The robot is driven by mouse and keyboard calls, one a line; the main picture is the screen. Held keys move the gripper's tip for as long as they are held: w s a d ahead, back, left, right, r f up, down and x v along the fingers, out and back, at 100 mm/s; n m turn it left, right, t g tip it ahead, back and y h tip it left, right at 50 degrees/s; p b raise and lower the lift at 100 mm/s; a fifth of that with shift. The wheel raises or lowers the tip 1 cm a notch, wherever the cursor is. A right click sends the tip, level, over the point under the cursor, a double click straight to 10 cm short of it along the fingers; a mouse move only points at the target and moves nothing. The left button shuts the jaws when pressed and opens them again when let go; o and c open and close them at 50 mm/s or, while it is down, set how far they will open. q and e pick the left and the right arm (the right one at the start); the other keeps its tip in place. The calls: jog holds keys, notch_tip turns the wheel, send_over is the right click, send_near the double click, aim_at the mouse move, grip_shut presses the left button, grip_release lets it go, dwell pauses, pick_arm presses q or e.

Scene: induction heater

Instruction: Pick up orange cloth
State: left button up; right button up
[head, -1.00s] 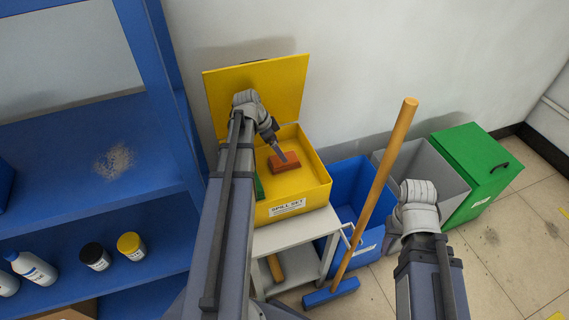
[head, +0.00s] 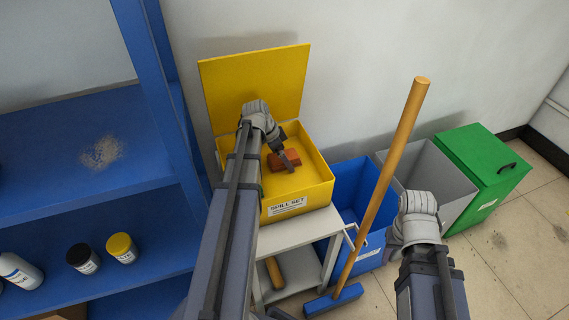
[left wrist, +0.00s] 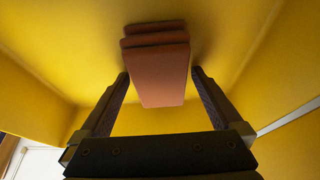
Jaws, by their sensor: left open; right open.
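The orange cloth (head: 279,162) is a folded, layered block inside the yellow spill box (head: 318,191), whose lid (head: 262,85) stands open. My left gripper (head: 288,161) reaches down into the box at the cloth and partly covers it in the head view. In the left wrist view, my left gripper (left wrist: 160,77) is open, with one finger on each side of the cloth (left wrist: 158,65). It is not closed on it. My right gripper (head: 397,246) is open and empty, beside the broom and in front of the bins; its fingers are mostly hidden.
The box stands on a small grey cart (head: 296,236). A broom with a wooden handle (head: 391,165) leans to its right. Blue (head: 348,185), grey (head: 440,180) and green (head: 486,165) bins line the wall. A blue shelf (head: 60,215) with several bottles is at left.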

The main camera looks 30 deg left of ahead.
pick_arm(q)
jog(key=shift+f, duration=0.2)
dwell(0.4)
jog(key=c, duration=1.4)
notch_tip(320, 180, up, 11)
jog(key=p, duration=1)
jog(key=shift+f, duration=0.2)
